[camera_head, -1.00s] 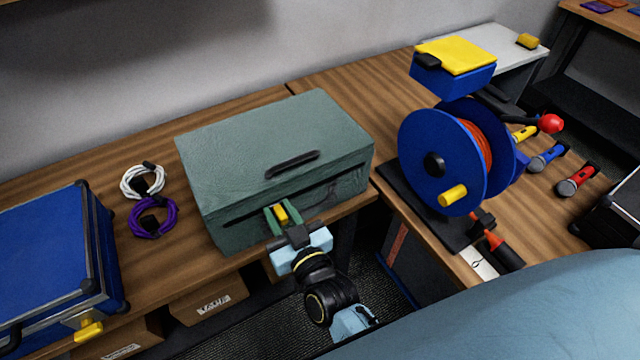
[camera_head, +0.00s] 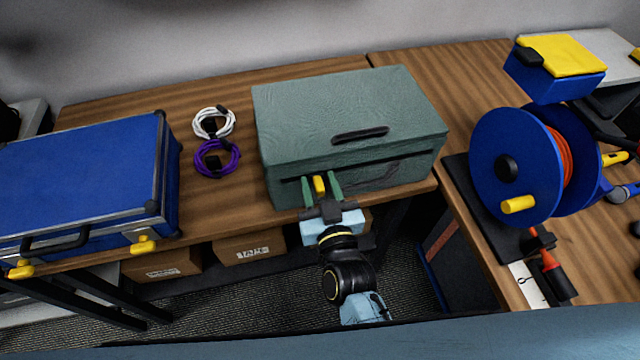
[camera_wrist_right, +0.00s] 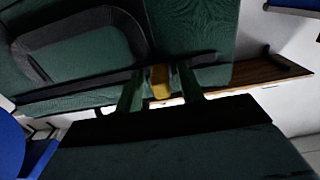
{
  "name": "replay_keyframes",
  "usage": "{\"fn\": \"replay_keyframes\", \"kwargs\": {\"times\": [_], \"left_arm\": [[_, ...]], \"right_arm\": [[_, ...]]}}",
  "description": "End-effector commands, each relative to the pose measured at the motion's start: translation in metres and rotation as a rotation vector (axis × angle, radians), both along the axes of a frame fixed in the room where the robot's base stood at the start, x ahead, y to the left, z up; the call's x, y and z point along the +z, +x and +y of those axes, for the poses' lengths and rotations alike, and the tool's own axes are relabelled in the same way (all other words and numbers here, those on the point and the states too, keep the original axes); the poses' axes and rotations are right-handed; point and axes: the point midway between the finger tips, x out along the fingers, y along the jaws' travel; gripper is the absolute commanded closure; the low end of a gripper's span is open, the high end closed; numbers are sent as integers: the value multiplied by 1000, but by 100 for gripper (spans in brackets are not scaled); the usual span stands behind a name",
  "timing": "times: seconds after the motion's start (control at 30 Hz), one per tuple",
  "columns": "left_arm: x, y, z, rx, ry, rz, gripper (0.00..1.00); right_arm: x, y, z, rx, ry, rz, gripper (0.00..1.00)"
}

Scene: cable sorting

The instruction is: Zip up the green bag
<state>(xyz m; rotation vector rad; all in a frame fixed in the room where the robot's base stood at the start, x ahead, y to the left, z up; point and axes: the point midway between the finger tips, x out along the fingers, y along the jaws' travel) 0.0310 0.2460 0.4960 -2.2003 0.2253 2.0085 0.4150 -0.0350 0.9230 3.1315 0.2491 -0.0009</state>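The green bag (camera_head: 350,105) is a boxy case on the wooden table, with a black handle (camera_head: 360,134) on top. A dark zip line (camera_head: 390,158) runs along its front. The yellow zip pull (camera_head: 319,184) is on the front, left of the middle. My right gripper (camera_head: 320,188) is at the bag's front with its green fingers on either side of the pull. The right wrist view shows the pull (camera_wrist_right: 160,82) between the fingers, with gaps beside it, so the gripper is open around it. My left gripper is not in view.
A blue case (camera_head: 80,180) with yellow latches stands left of the bag. White (camera_head: 214,123) and purple (camera_head: 217,158) cable coils lie between them. A blue cable reel (camera_head: 510,160) stands to the right. Cardboard boxes (camera_head: 250,248) are below the table.

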Motion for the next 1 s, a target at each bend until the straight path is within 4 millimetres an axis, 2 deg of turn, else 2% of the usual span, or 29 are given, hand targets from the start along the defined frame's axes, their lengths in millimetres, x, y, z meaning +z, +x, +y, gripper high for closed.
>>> {"fn": "replay_keyframes", "kwargs": {"times": [0.13,0.27,0.5,0.7,0.83,1.0], "left_arm": [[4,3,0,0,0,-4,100],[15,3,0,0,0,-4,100],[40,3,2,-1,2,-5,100],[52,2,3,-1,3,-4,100],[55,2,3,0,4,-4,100],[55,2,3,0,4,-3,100]], "right_arm": [[1,-5,-1,0,-1,1,62],[2,-23,-4,1,0,3,62],[3,-77,-12,2,-1,5,62],[2,-114,-18,1,-1,3,62],[1,-127,-20,1,-1,1,62],[0,-133,-21,1,0,0,62]]}}
